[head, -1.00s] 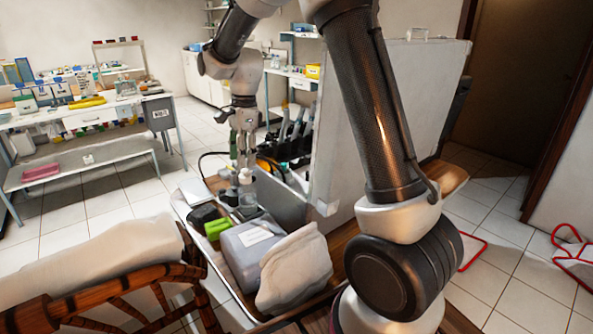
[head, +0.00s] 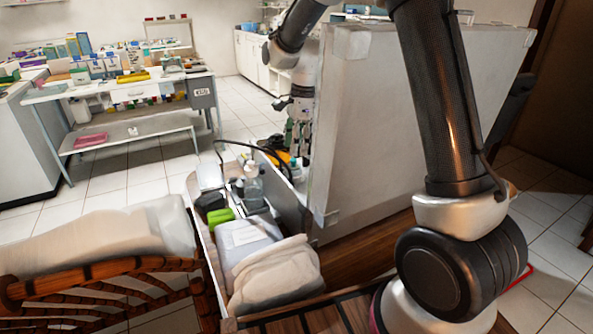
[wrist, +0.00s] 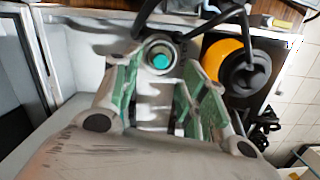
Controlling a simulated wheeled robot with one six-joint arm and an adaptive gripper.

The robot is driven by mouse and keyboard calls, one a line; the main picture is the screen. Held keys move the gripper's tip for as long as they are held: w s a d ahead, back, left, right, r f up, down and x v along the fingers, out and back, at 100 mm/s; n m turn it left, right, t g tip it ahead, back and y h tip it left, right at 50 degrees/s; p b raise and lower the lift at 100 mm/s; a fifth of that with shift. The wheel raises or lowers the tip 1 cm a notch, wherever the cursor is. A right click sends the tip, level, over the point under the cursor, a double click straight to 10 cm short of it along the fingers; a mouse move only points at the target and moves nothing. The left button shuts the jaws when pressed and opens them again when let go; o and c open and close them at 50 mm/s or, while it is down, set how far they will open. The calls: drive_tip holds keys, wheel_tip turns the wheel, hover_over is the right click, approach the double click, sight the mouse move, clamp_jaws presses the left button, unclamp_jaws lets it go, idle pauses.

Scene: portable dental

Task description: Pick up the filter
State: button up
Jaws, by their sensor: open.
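My gripper (head: 299,150) hangs pointing down behind the raised lid of the open case, above its far end. In the wrist view my gripper (wrist: 162,80) is open, with green pads on its fingers. A round grey fitting with a teal centre (wrist: 160,57) shows between and just beyond the fingertips; I cannot tell whether they touch it. A yellow round part with a black middle (wrist: 232,65) is to its right, outside the fingers. I cannot tell for sure which of these is the filter. The lid hides part of this area in the head view.
The large grey lid (head: 385,120) stands close to my arm. A clear bottle (head: 253,188), a green box (head: 221,216) and a white cloth bundle (head: 275,272) crowd the near tray. Black hoses (wrist: 190,25) run past the fingertips.

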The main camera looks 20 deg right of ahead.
sight(294, 159)
drive_tip(key=f, duration=0.5)
drive_tip(key=shift+a, duration=0.3)
drive_tip(key=c, duration=0.9)
